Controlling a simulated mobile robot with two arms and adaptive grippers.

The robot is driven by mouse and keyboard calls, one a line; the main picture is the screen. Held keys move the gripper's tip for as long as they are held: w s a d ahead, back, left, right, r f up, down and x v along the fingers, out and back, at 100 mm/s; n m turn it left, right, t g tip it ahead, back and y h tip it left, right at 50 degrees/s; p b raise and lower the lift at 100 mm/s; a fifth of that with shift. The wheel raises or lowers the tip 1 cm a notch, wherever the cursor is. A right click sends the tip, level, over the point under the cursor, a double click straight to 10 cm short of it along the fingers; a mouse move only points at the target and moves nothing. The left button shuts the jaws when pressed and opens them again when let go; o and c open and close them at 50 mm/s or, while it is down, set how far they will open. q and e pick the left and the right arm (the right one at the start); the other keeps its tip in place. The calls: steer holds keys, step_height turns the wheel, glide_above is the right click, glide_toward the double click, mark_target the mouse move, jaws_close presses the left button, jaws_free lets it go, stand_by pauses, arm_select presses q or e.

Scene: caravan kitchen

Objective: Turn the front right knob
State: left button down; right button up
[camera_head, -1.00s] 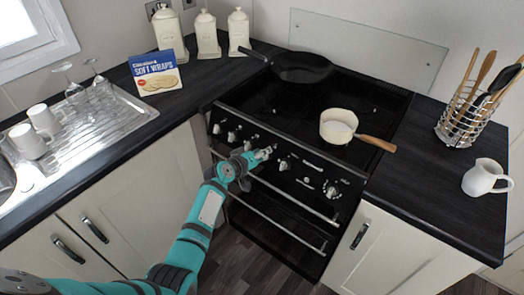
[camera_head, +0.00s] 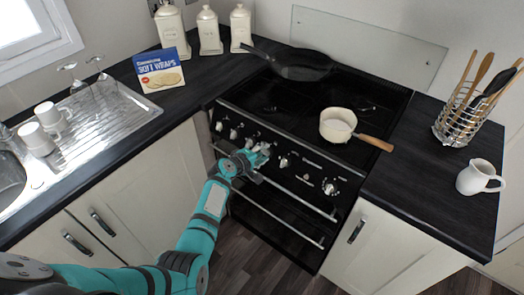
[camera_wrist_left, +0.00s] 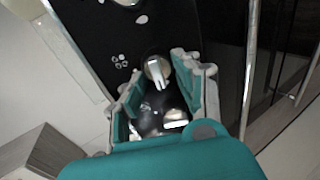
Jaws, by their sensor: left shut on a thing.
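The black stove has a sloped front panel with a row of silver knobs. My left gripper (camera_head: 260,151) is at the middle of this row, with its fingers around one knob. In the left wrist view this silver knob (camera_wrist_left: 158,71) sits between the two grey-green fingertips (camera_wrist_left: 160,80), and a small burner symbol shows beside it. The gripper is shut on it. In the head view my fingers largely hide that knob. Another knob (camera_head: 284,162) is just right of the gripper, and a larger one (camera_head: 331,188) is further right. My right gripper is not in view.
A cream saucepan (camera_head: 337,124) stands on the hob, its wooden handle (camera_head: 374,142) reaching over the right front. A black frying pan (camera_head: 300,65) is at the back. The oven handle rail (camera_head: 290,194) runs below the knobs. A white jug (camera_head: 478,177) stands on the right counter.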

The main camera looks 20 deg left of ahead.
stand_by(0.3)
arm_select(q)
steer(key=c, duration=1.1)
jaws_free()
steer(key=shift+o, duration=0.2)
steer(key=shift+s, duration=0.1)
steer(key=v, duration=1.1)
steer(key=shift+s+a+r, duration=0.15)
steer(key=shift+s+a, duration=0.05)
steer(key=shift+s, duration=0.15)
